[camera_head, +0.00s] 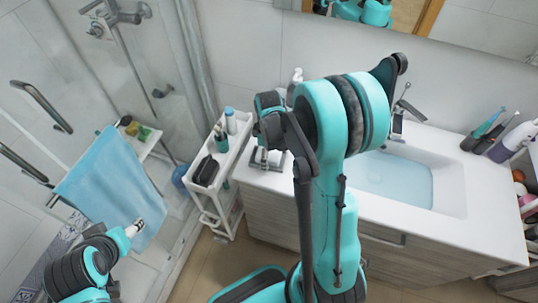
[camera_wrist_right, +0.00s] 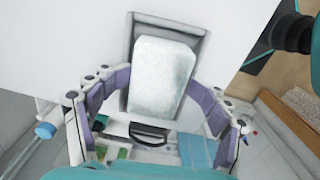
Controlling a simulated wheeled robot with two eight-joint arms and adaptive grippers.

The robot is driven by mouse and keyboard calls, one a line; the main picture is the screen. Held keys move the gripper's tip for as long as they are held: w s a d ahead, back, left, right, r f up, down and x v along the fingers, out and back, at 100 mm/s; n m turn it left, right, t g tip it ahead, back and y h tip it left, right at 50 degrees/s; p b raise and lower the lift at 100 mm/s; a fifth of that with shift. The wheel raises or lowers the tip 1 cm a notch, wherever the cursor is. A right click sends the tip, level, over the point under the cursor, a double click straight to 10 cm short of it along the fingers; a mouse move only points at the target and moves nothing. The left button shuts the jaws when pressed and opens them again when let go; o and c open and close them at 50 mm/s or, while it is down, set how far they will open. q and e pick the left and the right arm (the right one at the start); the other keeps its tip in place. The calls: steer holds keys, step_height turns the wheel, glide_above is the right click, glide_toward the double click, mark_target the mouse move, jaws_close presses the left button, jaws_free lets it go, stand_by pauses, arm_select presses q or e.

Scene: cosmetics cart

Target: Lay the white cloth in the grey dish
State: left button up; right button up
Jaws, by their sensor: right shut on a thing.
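The white cloth (camera_wrist_right: 161,76) is a pale, folded, rounded rectangle in the right wrist view. It lies over the grey dish (camera_wrist_right: 168,25), whose rim shows above and beside it; I cannot tell whether it rests on the dish's floor. My right gripper (camera_wrist_right: 158,90) has its purple-padded fingers on both sides of the cloth's lower part, shut on it. In the head view my right gripper is low over the counter's left end, partly hidden by my arm. My left gripper (camera_head: 135,228) is at the lower left, away from the dish; its opening is unclear.
The white counter (camera_head: 480,185) holds a basin (camera_head: 395,180) right of my arm. A white cart (camera_head: 222,160) with bottles and a dark item stands left of the counter. A blue towel (camera_head: 105,180) hangs near my left gripper. Bottles and brushes stand at the right.

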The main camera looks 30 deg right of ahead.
stand_by(0.4)
steer(key=shift+r+p, duration=0.35)
steer(key=shift+p, duration=0.05)
step_height(320, 180, up, 11)
steer(key=p, duration=0.3)
steer(key=s+a+r+m+t, duration=0.7)
steer(key=s+a+r+m, duration=0.1)
steer(key=s+a+m, duration=0.1)
steer(key=shift+s+a+r, duration=0.25)
steer(key=shift+s+a, duration=0.55)
steer(key=shift+s, duration=0.15)
step_height(320, 180, down, 10)
steer(key=b, duration=0.9)
steer(key=shift+d+r, duration=0.1)
